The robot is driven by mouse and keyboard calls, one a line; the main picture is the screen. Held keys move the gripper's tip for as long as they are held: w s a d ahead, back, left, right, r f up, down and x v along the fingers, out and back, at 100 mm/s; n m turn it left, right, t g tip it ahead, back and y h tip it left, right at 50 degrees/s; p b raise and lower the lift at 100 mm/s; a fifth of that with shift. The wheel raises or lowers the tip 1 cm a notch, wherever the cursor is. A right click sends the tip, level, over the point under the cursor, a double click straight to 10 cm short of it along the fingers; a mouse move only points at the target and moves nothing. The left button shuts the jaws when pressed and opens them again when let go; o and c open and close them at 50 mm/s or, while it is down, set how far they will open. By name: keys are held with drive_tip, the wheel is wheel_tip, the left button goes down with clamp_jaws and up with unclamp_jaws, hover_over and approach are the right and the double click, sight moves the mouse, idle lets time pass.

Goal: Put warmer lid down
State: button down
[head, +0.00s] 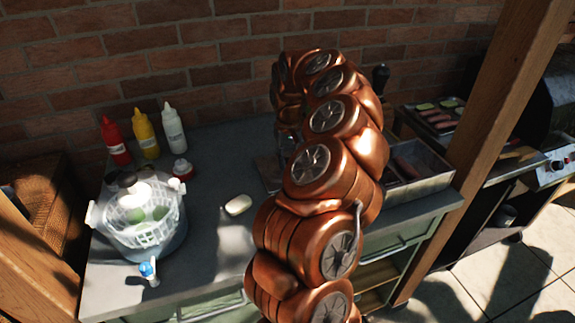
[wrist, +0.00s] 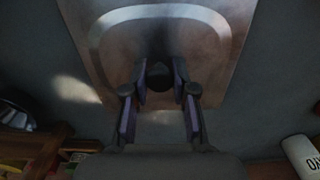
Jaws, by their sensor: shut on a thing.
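The warmer lid (wrist: 215,62) is a flat, rounded rectangular metal plate with a raised border and a dark knob in the middle. In the wrist view my gripper (wrist: 160,80) is shut on that knob. Grey tabletop shows around the lid; I cannot tell whether the lid touches it. In the head view my copper arm hides the gripper and most of the lid; a flat metal edge (head: 268,174) shows left of the arm, probably the lid. The metal warmer (head: 428,182) stands open right of the arm, with food inside, its left part hidden.
Red (head: 115,142), yellow (head: 146,134) and white (head: 174,130) bottles stand at the back of the table. A white salad spinner (head: 145,220) stands front left, and a soap-like bar (head: 238,205) lies mid-table. A wooden post (head: 490,130) and grill are at right.

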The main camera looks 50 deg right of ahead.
sight(288, 159)
wheel_tip(288, 159, up, 8)
drive_tip(key=shift+d+r+b, duration=0.1)
drive_tip(key=shift+b, duration=0.9)
drive_tip(key=shift+r+p, duration=0.65)
drive_tip(key=shift+r, duration=0.95)
